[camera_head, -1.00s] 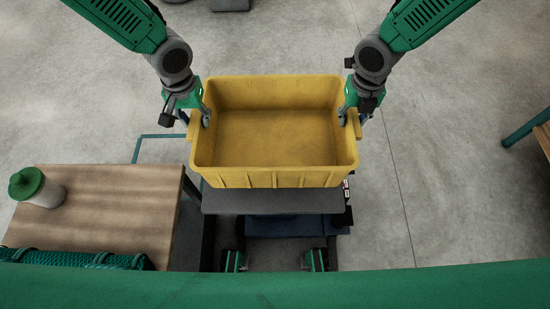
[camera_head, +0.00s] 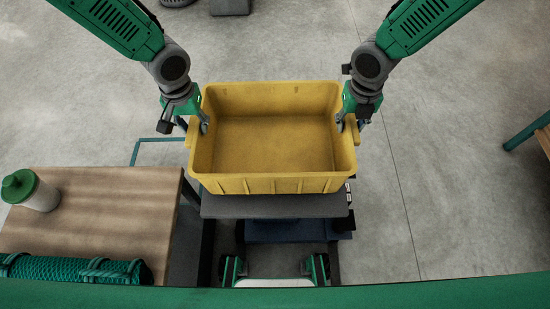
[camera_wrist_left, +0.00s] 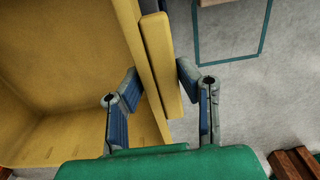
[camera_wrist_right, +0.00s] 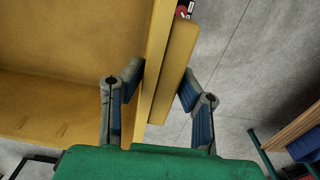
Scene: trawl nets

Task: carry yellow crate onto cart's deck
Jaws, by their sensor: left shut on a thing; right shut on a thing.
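The yellow crate (camera_head: 275,145) is open-topped, empty and looks about level in the head view. My left gripper (camera_head: 203,122) is shut on its left side wall and handle ledge; the left wrist view (camera_wrist_left: 158,85) shows a finger on each side. My right gripper (camera_head: 343,122) is shut on the right side in the same way, as the right wrist view (camera_wrist_right: 155,90) shows. The cart's dark grey deck (camera_head: 275,206) shows below the crate's near side. The crate hides the rest of it, and I cannot tell whether the two touch.
A wooden table (camera_head: 110,220) stands at the left with a green-capped bottle (camera_head: 38,192) and a roll of green netting (camera_head: 75,268). Another table's edge (camera_head: 544,140) is at the far right. Concrete floor right of the crate is clear.

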